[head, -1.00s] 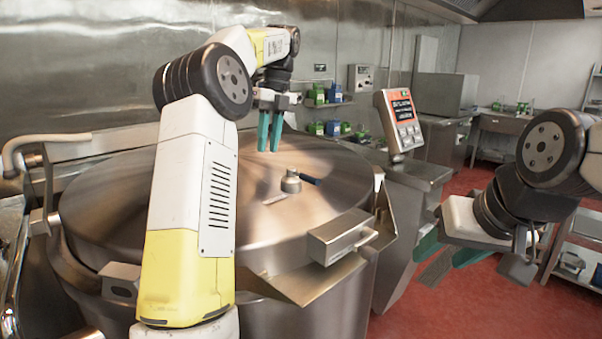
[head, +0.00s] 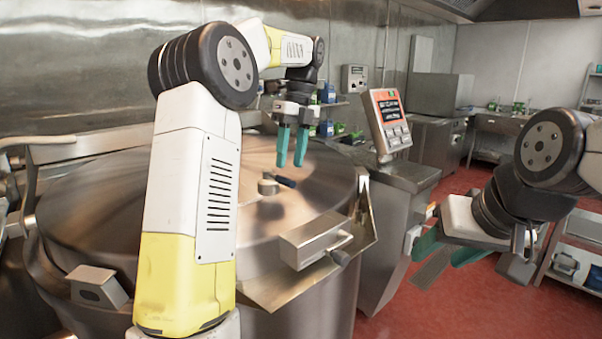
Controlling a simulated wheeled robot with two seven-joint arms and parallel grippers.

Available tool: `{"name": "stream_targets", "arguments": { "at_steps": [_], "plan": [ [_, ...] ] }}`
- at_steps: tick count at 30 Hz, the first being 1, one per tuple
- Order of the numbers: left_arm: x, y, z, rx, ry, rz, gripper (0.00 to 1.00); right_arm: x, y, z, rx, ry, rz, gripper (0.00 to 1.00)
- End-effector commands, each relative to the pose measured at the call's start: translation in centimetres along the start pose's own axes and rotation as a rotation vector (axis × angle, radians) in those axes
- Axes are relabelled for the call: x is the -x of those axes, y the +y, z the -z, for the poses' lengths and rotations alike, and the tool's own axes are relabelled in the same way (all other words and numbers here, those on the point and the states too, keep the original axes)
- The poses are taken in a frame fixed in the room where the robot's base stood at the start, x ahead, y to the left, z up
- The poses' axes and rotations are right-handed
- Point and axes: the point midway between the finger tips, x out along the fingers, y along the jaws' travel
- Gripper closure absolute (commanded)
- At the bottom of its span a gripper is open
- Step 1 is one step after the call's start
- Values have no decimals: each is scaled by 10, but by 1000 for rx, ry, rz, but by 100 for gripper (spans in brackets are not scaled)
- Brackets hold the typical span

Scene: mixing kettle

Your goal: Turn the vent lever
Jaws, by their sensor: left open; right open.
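The vent lever (head: 284,181) is a short dark blue handle on a small round metal vent fitting (head: 267,186) on the kettle's lid (head: 320,195). It points right and slightly down from the fitting. My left gripper (head: 291,164) has teal fingers that point down, apart and empty. The fingertips appear just above the lever in the picture; whether they touch it I cannot tell. My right gripper (head: 443,252) is open and empty, off to the right of the kettle, above the red floor.
A control panel (head: 388,122) with an orange-framed screen stands right of the kettle. A metal box with a handle (head: 318,240) sits at the kettle's front rim. Blue and green containers (head: 327,93) stand on a wall shelf behind.

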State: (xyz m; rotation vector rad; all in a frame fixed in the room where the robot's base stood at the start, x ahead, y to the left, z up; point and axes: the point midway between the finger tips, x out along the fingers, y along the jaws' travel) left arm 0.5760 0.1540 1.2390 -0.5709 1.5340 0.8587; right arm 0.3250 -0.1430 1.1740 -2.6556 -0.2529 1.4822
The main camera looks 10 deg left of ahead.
Motion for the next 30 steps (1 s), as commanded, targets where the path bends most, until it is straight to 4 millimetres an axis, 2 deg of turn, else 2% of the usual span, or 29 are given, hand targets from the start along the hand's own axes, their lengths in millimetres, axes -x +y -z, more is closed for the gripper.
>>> {"name": "stream_targets", "arguments": {
  "at_steps": [3,7,12,18,19,25,30],
  "plan": [
    [-20,1,0,0,1,-3,59,0,0,0,0,0,0,48],
    [-35,0,-1,1,1,-2,59,0,0,0,0,0,0,48],
    [-43,0,-1,2,0,0,59,0,0,0,0,0,0,48],
    [-44,0,-1,1,0,0,59,0,0,0,0,0,0,48],
    [-44,0,-1,1,0,0,61,0,0,0,0,0,0,48],
    [-44,0,0,1,0,0,100,0,0,0,0,0,0,48],
    [-43,0,0,1,0,0,100,0,0,0,0,0,0,48]
  ]
}}
